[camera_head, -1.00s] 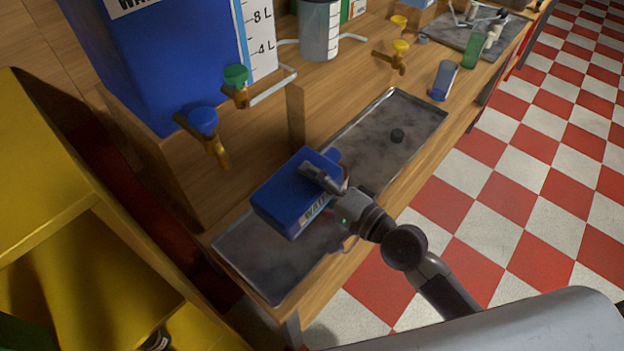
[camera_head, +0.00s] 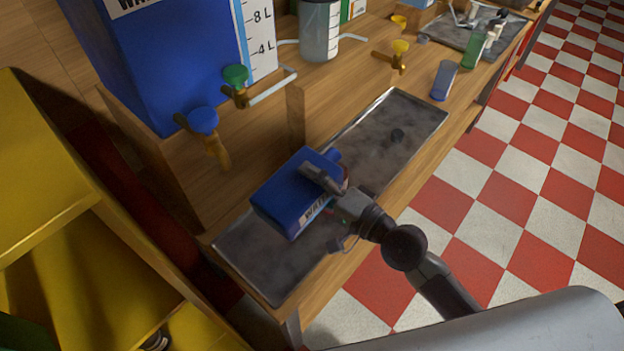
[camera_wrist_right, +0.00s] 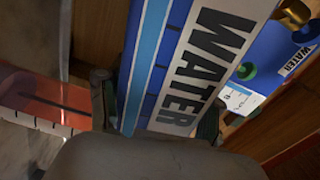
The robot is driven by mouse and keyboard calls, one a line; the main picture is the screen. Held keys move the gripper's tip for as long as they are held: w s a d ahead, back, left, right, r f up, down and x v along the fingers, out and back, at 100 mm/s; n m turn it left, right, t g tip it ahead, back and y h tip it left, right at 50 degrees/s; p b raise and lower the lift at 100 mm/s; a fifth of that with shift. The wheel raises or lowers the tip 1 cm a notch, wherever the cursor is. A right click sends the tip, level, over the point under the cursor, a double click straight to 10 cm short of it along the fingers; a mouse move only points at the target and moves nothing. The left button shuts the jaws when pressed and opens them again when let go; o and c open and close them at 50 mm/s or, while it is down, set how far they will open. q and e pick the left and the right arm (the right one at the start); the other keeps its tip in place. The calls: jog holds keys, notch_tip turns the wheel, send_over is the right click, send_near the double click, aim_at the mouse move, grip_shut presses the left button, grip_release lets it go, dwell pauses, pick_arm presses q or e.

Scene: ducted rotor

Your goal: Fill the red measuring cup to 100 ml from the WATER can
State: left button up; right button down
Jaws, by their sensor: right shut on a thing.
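The blue WATER can (camera_head: 290,200) is in my right gripper (camera_head: 318,178), over the metal tray on the bench. The right gripper is shut on it, and the can looks tilted. In the right wrist view the can's WATER label (camera_wrist_right: 205,65) lies between the two fingers. A red, see-through piece with scale marks (camera_wrist_right: 45,98) shows at the left of that view. It looks like the red measuring cup, mostly cut off or hidden. The water level cannot be read. My left gripper is not in view.
The metal tray (camera_head: 265,265) lies along the bench. A big blue tank (camera_head: 150,60) with blue and green taps stands behind. A blue container (camera_head: 444,80) and a clear graduated vessel (camera_head: 319,32) stand farther back. Yellow shelving (camera_head: 45,160) is at left.

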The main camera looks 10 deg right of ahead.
aim_at(322, 162)
dwell(0.5)
jog(key=shift+f+n+b, duration=0.25)
jog(key=shift+n+b, duration=0.3)
jog(key=shift+n, duration=0.25)
jog(key=shift+w+d+n, duration=0.1)
jog(key=shift+d+n, duration=0.05)
jog(key=shift+n, duration=0.85)
jog(key=shift+r, duration=0.15)
jog(key=r+n+p, duration=0.1)
jog(key=n, duration=0.1)
jog(key=w+d+r+n+p, duration=0.1)
jog(key=r+n, duration=0.1)
jog(key=d+r+n, duration=0.1)
jog(key=n, duration=0.1)
jog(key=shift+w+r+p, duration=0.2)
jog(key=shift+p, duration=0.2)
jog(key=shift+r+n, duration=0.1)
jog(key=shift+n, duration=0.3)
jog(key=shift+w+r, duration=0.1)
jog(key=d+r+n, duration=0.1)
jog(key=w+d+r+n+p, duration=0.1)
jog(key=n, duration=0.1)
jog(key=w+r+n+p, duration=0.1)
jog(key=r+n, duration=0.1)
jog(key=shift+d, duration=0.4)
jog(key=shift+w+d+r+n, duration=0.25)
jog(key=shift+r+n, duration=0.1)
jog(key=shift+n, duration=0.25)
